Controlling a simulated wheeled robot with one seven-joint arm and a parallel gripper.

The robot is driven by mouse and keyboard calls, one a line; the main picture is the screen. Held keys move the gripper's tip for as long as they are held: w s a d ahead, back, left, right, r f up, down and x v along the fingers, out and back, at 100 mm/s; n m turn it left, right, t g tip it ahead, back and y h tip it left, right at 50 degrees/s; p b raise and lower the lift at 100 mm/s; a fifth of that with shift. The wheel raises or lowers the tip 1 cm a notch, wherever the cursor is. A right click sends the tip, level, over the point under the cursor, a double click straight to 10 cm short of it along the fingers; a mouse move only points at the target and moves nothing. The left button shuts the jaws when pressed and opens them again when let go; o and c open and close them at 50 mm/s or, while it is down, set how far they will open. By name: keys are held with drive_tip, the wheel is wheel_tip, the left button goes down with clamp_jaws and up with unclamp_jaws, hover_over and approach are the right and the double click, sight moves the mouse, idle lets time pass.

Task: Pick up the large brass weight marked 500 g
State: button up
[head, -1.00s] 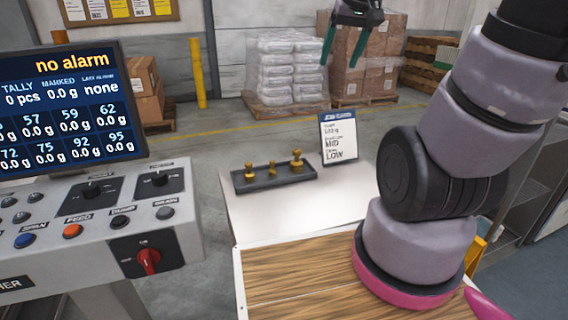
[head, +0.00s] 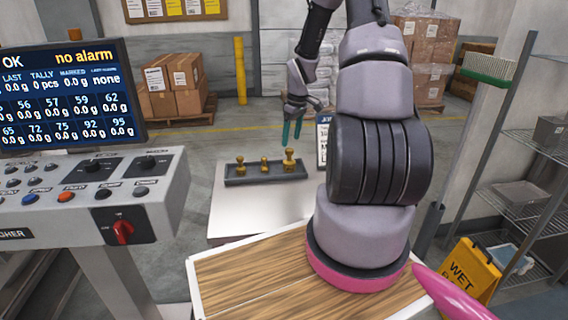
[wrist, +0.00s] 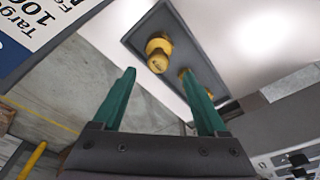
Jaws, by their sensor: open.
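Three brass weights stand upright in a dark tray (head: 250,180) on a pale bench top. The largest weight (head: 289,160) is at the right end; its 500 g mark is too small to read. In the wrist view the nearest brass weight (wrist: 158,52) shows from above, just beyond the fingertips, and a second weight (wrist: 184,76) is partly hidden by the right finger. My gripper (head: 292,134) is open and empty, its teal fingers pointing down just above the largest weight. The gripper also shows in the wrist view (wrist: 158,75).
A job card (head: 322,140) stands right of the tray, partly hidden by my arm; in the wrist view the card (wrist: 38,30) is close on the left. A control panel (head: 85,190) with a monitor (head: 75,95) is at left. The wooden top (head: 250,275) in front is clear.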

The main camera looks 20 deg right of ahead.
hover_over(288, 161)
drive_tip(key=f, duration=0.4)
drive_tip(key=shift+d, duration=0.3)
drive_tip(key=shift+w+f, duration=0.25)
drive_tip(key=shift+f, duration=1.25)
drive_tip(key=shift+w+f, duration=0.2)
drive_tip(key=shift+f, duration=1.3)
clamp_jaws()
